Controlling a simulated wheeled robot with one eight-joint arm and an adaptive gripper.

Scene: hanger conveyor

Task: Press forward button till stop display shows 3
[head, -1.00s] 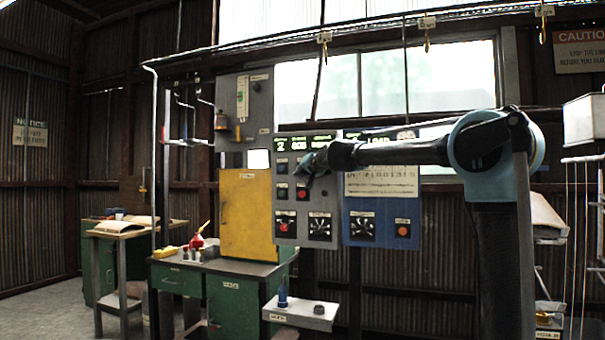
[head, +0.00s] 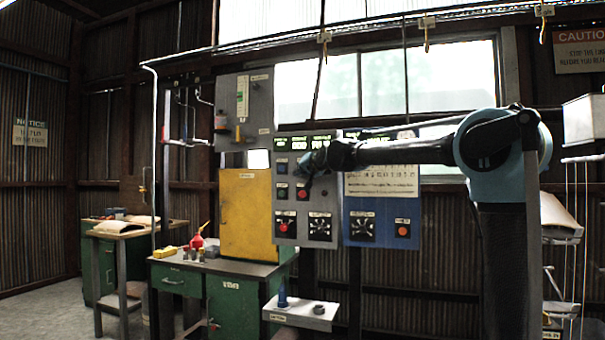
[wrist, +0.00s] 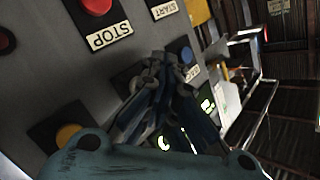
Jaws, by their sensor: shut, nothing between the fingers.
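The grey control panel (head: 310,222) carries several buttons, dials and a row of green-lit displays (head: 288,142) along its top. The display digits are too blurred to read surely. My gripper (head: 304,178) is at the upper middle of this panel and covers part of it. In the wrist view my gripper (wrist: 165,68) is shut and empty, its fingertips close to the panel beside a blue button (wrist: 187,55). A dark button plate (wrist: 128,80) is partly hidden behind the fingers. I cannot tell whether the tips touch a button. The forward label is not readable.
In the wrist view a red button (wrist: 97,5) sits above a STOP label (wrist: 110,36), and a yellow button (wrist: 68,133) is at lower left. A blue panel (head: 382,212) adjoins on the right. A yellow cabinet (head: 245,215) and green workbench (head: 232,300) stand left.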

